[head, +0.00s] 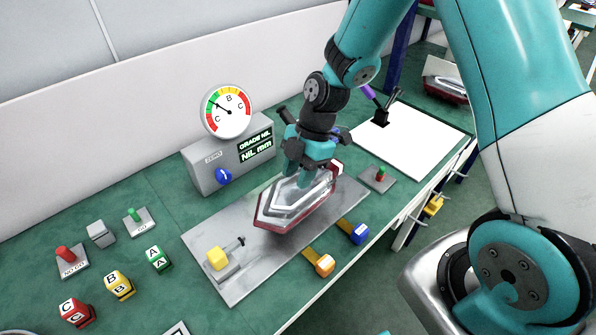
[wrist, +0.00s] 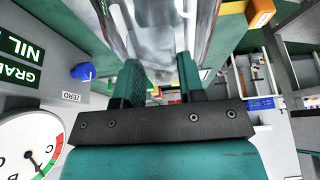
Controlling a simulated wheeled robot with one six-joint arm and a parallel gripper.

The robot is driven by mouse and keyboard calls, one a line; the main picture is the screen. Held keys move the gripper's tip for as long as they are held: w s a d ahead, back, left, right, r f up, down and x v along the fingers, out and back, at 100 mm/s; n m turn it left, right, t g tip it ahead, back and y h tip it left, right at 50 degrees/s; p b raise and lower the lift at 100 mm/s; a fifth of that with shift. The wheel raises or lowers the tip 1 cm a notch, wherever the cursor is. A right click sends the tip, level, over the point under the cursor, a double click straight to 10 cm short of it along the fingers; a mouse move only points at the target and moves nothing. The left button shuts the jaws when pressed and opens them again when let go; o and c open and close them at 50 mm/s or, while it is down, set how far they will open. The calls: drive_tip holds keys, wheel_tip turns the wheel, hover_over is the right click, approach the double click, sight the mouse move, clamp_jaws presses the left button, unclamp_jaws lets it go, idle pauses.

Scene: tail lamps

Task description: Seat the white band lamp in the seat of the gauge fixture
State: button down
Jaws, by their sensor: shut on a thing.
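The white band lamp (head: 290,205) is a long lamp with a red rim and a pale white band, pointed at its left end. My gripper (head: 310,175) is shut on it from above; in the wrist view the two fingers (wrist: 160,80) close on the lamp's pale body (wrist: 165,30). The lamp is over the grey plate of the gauge fixture (head: 215,245). The lamp hides the seat, and I cannot tell whether it touches the plate. A yellow block clamp (head: 218,259) stands at the plate's left end. The dial (head: 228,111) and a "GRADE NIL, NIL mm" readout (head: 255,148) stand behind.
Lettered cubes C (head: 76,312), B (head: 119,284) and A (head: 160,259) stand at left. A white sheet (head: 415,140) lies at right. Another red lamp (head: 447,88) is at the far right.

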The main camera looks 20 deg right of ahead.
drive_tip(key=shift+f+b, duration=0.6)
drive_tip(key=shift+f, duration=0.25)
drive_tip(key=c, duration=0.6)
unclamp_jaws()
drive_tip(key=shift+c, duration=0.2)
drive_tip(key=shift+r, duration=0.1)
drive_tip(key=v, duration=1.7)
drive_tip(key=shift+r, duration=0.2)
